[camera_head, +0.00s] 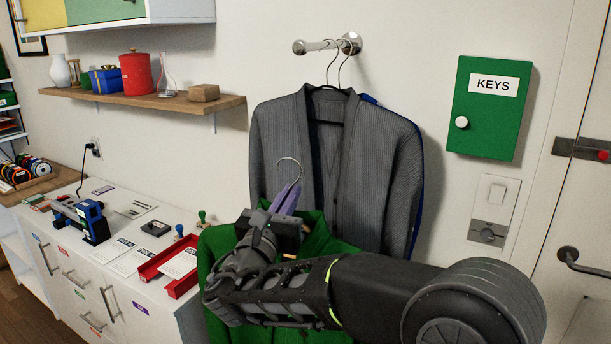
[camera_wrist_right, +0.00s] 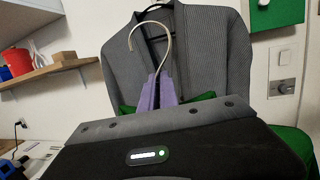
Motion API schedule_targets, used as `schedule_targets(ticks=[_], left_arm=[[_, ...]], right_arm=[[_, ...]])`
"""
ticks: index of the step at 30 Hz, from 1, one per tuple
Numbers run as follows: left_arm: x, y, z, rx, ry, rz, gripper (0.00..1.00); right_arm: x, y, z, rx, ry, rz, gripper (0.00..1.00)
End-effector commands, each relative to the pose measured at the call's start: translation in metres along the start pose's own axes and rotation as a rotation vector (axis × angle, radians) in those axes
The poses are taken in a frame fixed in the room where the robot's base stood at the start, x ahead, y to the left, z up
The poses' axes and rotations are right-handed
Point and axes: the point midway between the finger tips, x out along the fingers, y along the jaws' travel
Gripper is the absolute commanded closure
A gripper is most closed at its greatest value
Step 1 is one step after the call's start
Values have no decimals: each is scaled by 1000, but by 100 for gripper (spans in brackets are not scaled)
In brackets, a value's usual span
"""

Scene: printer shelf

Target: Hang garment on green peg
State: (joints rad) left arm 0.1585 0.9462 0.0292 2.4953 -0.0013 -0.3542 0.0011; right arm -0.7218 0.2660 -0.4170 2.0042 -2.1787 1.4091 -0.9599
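My right gripper (camera_head: 288,198) is shut on the neck of a hanger (camera_head: 295,163). A green garment (camera_head: 318,228) hangs from this hanger, partly hidden behind my right arm. The held hook is below the peg, in front of the cardigan. I see no green peg. My left gripper is out of view.
A wooden shelf (camera_head: 225,104) with vases and boxes is on the left wall. A white cabinet (camera_head: 75,250) below carries a red tray (camera_head: 150,268), papers and stamps. A green key box (camera_head: 483,135) and switches are right of the cardigan, beside a door (camera_head: 570,225).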

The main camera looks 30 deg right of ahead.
Motion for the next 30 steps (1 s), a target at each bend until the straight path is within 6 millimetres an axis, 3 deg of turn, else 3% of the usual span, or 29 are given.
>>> schedule_targets(ticks=[8, 18, 23, 30], left_arm=[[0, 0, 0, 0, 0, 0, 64], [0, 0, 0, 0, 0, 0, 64], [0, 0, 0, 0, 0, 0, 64], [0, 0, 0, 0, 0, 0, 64]], right_arm=[[-34, 43, -62, -2, -10, 31, 100], [-106, 81, -160, 0, -11, 26, 100], [-140, 81, -205, -4, -11, 3, 100], [-181, 60, -270, -14, -10, -48, 100]])
